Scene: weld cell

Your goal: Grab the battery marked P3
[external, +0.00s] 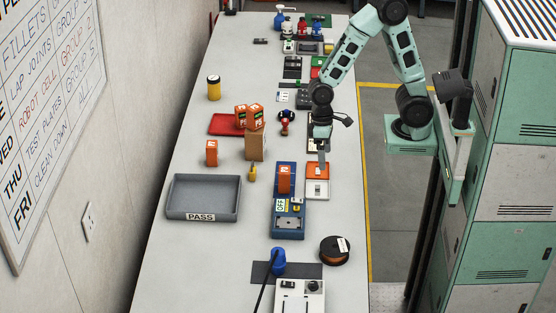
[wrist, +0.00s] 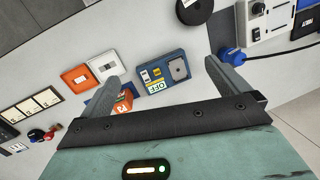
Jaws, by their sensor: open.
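Several orange batteries stand on the bench. One (external: 284,179) stands at the far end of the blue charger (external: 288,234). In the wrist view this battery (wrist: 123,101) is partly covered by a finger, and its white mark is too small to read surely. Another battery (external: 211,153) stands alone on the left. One (external: 255,117) is on top of a brown block (external: 255,147), and one (external: 240,115) is just behind it; their marks are not clear. My gripper (external: 321,165) is open and empty, right of the charger, above the orange and white switch plates; its fingers (wrist: 162,72) frame the charger.
A grey PASS tray (external: 203,211) lies at front left, a red tray (external: 220,124) behind it. A dark spool (external: 335,250) and a blue plug (external: 278,261) are in front. The bench between tray and charger is mostly clear.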

